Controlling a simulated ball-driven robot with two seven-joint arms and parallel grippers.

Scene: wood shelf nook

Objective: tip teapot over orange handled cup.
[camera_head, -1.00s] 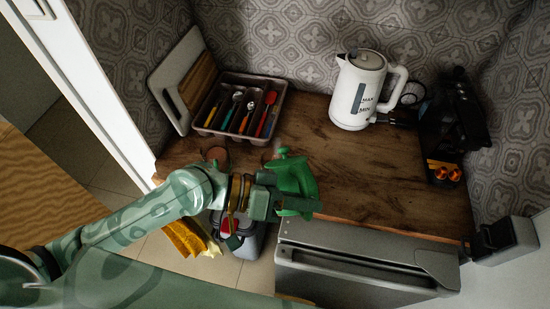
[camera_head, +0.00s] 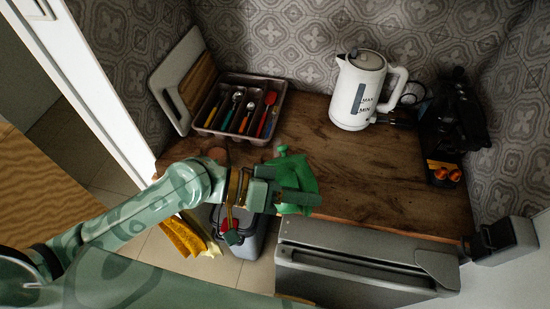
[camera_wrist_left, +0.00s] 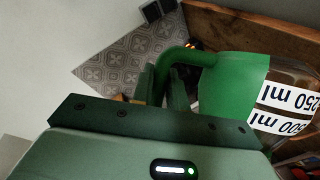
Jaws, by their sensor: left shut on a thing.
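The green teapot (camera_head: 302,178) is held above the front edge of the wood counter in the head view. My left gripper (camera_head: 290,197) is shut on it, with its fingers across the near side. In the left wrist view, the teapot's handle (camera_wrist_left: 185,58) runs between the fingers, and its green body (camera_wrist_left: 232,88) stands to the right. I cannot tell how far it is tilted. My right gripper is not in view.
A white kettle (camera_head: 352,92) stands at the back. A cutlery tray (camera_head: 281,86) is at the back left, a black machine (camera_head: 455,120) at the right. A grey bin (camera_head: 249,245) is below the counter. The middle of the counter (camera_head: 375,170) is clear.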

